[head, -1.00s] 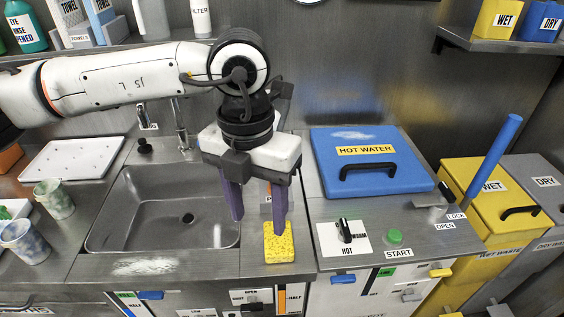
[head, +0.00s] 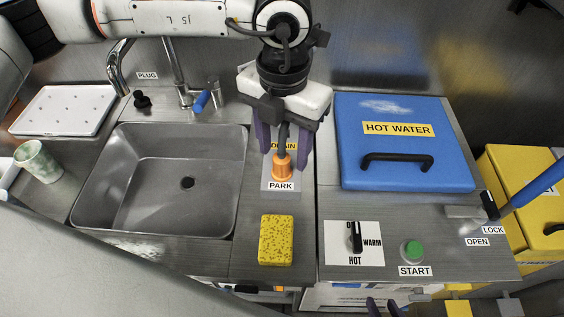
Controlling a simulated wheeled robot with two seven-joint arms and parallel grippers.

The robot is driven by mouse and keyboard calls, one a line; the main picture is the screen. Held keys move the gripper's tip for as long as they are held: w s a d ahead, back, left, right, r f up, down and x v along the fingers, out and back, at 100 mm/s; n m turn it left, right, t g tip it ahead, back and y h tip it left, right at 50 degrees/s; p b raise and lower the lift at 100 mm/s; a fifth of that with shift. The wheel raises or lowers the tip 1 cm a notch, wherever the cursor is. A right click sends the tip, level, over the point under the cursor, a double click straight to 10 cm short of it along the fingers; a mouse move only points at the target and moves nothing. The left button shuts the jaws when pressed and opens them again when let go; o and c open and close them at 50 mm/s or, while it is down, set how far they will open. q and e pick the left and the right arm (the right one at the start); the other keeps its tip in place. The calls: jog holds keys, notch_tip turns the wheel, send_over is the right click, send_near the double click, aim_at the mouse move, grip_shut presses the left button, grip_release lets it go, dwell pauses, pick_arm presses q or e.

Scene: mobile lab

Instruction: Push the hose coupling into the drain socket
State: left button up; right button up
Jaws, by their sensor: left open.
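The orange hose coupling (head: 282,168) stands on a light plate marked PARK (head: 281,186), right of the sink. A dark hose (head: 283,137) runs up from it between my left gripper's fingers. My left gripper (head: 284,154) is open, its purple fingers on either side of the hose and the coupling's top; I cannot tell whether they touch it. A yellow DRAIN label (head: 289,146) is partly hidden behind the hose and fingers. I cannot make out the drain socket. My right gripper (head: 385,306) shows only dark fingertips at the bottom edge.
A speckled yellow sponge (head: 276,240) lies on the counter in front of the coupling. The sink (head: 150,205) is at left. The blue HOT WATER lid (head: 400,150) and the green START button (head: 412,250) are at right. A cup (head: 38,162) stands far left.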

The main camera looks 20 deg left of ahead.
aim_at(282, 167)
pick_arm(q)
jog(key=shift+w+a+f+p, duration=0.1)
jog(key=shift+a+f+p, duration=0.1)
jog(key=shift+f, duration=1)
jog(key=shift+w+a+f+p, duration=0.1)
jog(key=shift+f+p, duration=0.05)
jog(key=shift+f, duration=1)
jog(key=c, duration=1.2)
